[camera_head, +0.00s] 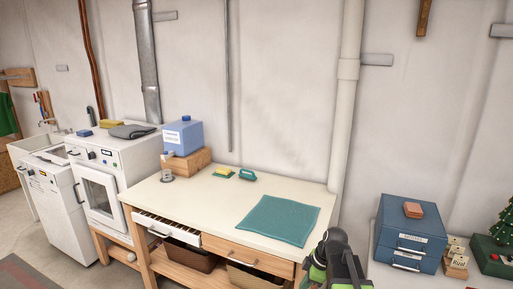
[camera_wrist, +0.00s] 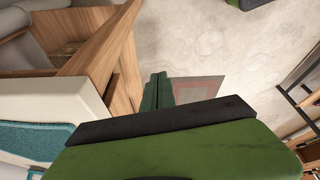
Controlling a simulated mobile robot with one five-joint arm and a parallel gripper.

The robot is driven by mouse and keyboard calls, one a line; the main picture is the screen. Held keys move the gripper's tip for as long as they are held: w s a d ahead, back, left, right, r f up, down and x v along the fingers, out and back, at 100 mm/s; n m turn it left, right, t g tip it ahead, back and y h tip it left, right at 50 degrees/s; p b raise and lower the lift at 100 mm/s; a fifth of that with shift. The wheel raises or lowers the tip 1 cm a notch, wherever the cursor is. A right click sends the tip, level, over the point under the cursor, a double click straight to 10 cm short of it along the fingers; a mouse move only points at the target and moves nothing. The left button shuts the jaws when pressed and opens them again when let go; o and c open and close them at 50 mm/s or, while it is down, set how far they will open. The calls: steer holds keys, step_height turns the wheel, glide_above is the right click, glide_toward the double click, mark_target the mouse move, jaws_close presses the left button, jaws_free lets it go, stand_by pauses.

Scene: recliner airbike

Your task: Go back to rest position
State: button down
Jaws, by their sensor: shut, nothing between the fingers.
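My gripper (camera_wrist: 158,92) shows in the wrist view. Its dark green fingers are together, with nothing between them. It points past the edge of the workbench, over open floor. The cream-topped workbench (camera_head: 205,212) stands in front of me in the head view, and its corner shows at the left of the wrist view (camera_wrist: 75,105). Part of my green and black arm (camera_head: 335,262) shows at the bottom of the head view, by the workbench's right end. The fingertips cannot be made out there.
A teal mat (camera_head: 280,219) lies on the bench. The left drawer (camera_head: 163,227) is partly open. A blue drawer box (camera_head: 410,232) stands on the right surface. White appliances (camera_head: 112,168) stand at left. A dark-framed rack (camera_wrist: 300,90) is right in the wrist view; concrete floor (camera_wrist: 205,50) is clear.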

steer(key=s+a+m+g+h, duration=0.1)
steer(key=s+m+h, duration=0.2)
steer(key=s+m, duration=0.6)
steer(key=f+m, duration=0.1)
steer(key=m, duration=0.5)
steer(key=shift+a+g, duration=0.15)
steer(key=shift+g, duration=0.15)
